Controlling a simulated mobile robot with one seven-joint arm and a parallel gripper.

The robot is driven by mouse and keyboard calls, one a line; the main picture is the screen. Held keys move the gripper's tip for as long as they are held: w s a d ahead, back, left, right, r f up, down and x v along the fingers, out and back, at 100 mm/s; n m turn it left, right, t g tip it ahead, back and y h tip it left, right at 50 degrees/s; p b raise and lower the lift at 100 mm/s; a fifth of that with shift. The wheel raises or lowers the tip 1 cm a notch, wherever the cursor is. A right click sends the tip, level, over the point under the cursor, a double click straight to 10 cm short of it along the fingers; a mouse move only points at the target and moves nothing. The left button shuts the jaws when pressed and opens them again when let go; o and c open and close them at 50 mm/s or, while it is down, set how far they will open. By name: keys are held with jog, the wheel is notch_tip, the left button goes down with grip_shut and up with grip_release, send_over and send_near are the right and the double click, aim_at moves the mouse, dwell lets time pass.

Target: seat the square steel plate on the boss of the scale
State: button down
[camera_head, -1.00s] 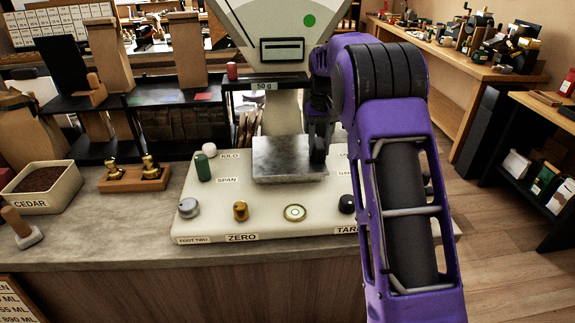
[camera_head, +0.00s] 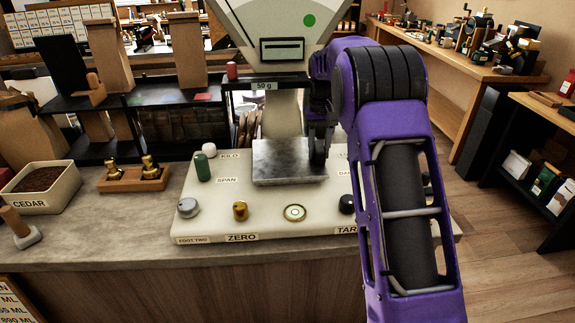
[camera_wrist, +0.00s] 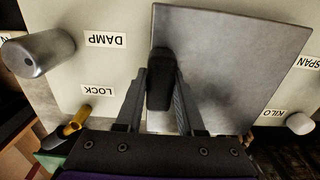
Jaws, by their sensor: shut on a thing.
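The square steel plate (camera_head: 288,163) lies low and about level over the middle of the cream scale base (camera_head: 215,218) in the head view. My gripper (camera_head: 318,150) is at its right edge, shut on that edge. In the wrist view the plate (camera_wrist: 235,62) fills the upper right, and my gripper's dark fingertip (camera_wrist: 160,80) overlaps its edge. The boss is hidden under the plate. Whether the plate touches it I cannot tell.
The scale's column and dial head (camera_head: 285,35) stand right behind the plate. Knobs, including a brass one (camera_head: 240,210) and a green one (camera_head: 202,166), surround it. Brass weights in a wooden block (camera_head: 135,178) sit at left.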

jog(key=c, duration=0.8)
grip_release()
jog(key=shift+o, duration=0.2)
jog(key=shift+d, duration=0.15)
jog(key=shift+r+p, duration=0.1)
jog(key=shift+p, duration=0.2)
jog(key=shift+a+r, duration=0.2)
jog(key=shift+r, duration=0.9)
jog(key=shift+a+r, duration=0.25)
jog(key=shift+r, duration=0.8)
jog(key=shift+a+r, duration=0.2)
jog(key=shift+r, duration=0.9)
jog(key=o, duration=0.6)
jog(key=shift+c, duration=0.2)
